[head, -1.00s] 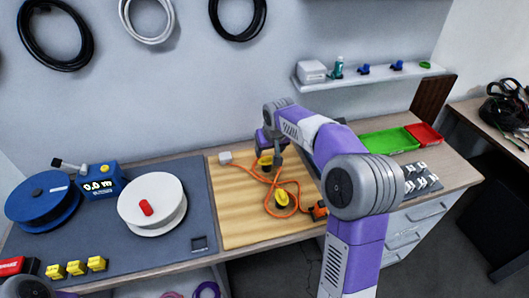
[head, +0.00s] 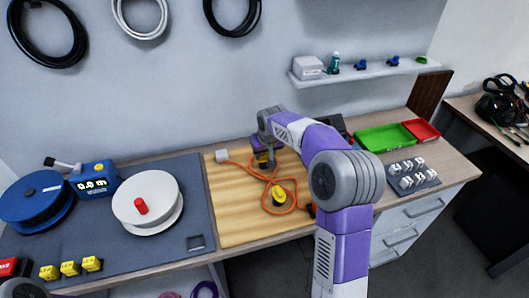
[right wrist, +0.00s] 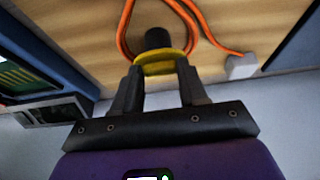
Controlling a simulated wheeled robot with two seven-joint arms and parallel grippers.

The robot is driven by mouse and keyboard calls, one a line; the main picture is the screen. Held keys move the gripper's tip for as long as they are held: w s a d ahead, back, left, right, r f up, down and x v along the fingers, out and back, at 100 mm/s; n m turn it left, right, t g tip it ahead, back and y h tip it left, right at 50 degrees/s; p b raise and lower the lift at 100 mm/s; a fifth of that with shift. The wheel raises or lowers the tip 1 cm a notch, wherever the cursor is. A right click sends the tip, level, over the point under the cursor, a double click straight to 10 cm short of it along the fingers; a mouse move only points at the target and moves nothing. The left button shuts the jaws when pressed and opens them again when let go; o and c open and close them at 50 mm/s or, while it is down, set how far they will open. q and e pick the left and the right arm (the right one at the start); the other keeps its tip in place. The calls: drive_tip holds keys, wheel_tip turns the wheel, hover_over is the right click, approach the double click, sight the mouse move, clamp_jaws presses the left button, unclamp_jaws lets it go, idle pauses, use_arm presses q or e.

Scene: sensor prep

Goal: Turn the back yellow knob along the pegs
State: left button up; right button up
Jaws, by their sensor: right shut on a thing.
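The back yellow knob (head: 261,158) stands on the wooden board (head: 232,200) and is mostly covered by my right gripper (head: 268,160) in the head view. In the right wrist view the same knob (right wrist: 160,63) shows a yellow rim and a dark post. The two fingers of my right gripper (right wrist: 160,75) are shut on it, one on each side. The front yellow knob (head: 279,195) stands on the board nearer to me, with an orange cable (head: 296,190) running around it. My left gripper is not in view.
A white block (head: 222,155) sits at the cable's end. A white spool (head: 147,203), a blue spool (head: 35,198) and a blue counter (head: 95,181) stand on the grey mat to the left. Green (head: 385,139) and red (head: 421,130) trays lie to the right of my arm.

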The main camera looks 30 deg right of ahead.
drive_tip(key=shift+c, duration=0.6)
drive_tip(key=n+p, duration=0.1)
drive_tip(key=n+y+p, duration=0.1)
drive_tip(key=shift+d+r+n+p, duration=0.15)
drive_tip(key=shift+d+n+p, duration=0.05)
drive_tip(key=shift+n+p, duration=0.1)
drive_tip(key=n+p, duration=0.1)
drive_tip(key=n+y+p, duration=0.1)
drive_tip(key=n, duration=0.1)
drive_tip(key=n+y+p, duration=0.1)
drive_tip(key=n, duration=0.1)
drive_tip(key=shift+d+p, duration=0.25)
drive_tip(key=shift+p, duration=0.1)
drive_tip(key=n+p, duration=0.1)
drive_tip(key=n, duration=0.1)
drive_tip(key=n+g+y+p, duration=0.1)
drive_tip(key=n, duration=0.1)
drive_tip(key=n+p, duration=0.1)
drive_tip(key=shift+w+d+n+g+y+p, duration=0.15)
drive_tip(key=shift+w+n+g+y+p, duration=0.15)
drive_tip(key=shift+n+y+p, duration=0.1)
drive_tip(key=n+g+p, duration=0.1)
drive_tip(key=n+p, duration=0.1)
drive_tip(key=n, duration=0.2)
drive_tip(key=shift+w+d+y+p, duration=0.1)
drive_tip(key=shift+w+y+p, duration=0.05)
drive_tip(key=shift+y+p, duration=0.2)
drive_tip(key=shift+n+g, duration=0.3)
drive_tip(key=shift+n, duration=0.1)
